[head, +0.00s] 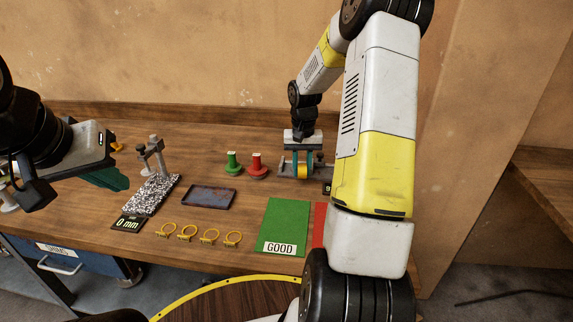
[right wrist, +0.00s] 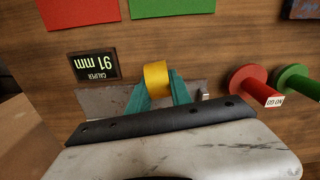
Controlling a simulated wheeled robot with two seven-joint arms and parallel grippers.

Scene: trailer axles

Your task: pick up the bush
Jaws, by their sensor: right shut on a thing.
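The bush, a short yellow cylinder (right wrist: 157,78), is between the teal fingertips of my right gripper (right wrist: 158,92), which is shut on it. The bush shows small in the head view (head: 303,171), low at the grey caliper fixture on the table. My right gripper (head: 296,163) points down there; whether the bush touches the fixture I cannot tell. My left gripper (head: 112,179) is at the left, above the table and apart from the bush. Its teal fingers are seen side-on, so their opening is unclear.
Green (head: 233,163) and red (head: 258,166) flanged gauges stand left of the right gripper. A dark tray (head: 209,196), several yellow rings (head: 187,233), a speckled block with a post (head: 152,194) and a green GOOD mat (head: 286,222) lie around. The caliper display (right wrist: 94,66) is beside the fixture.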

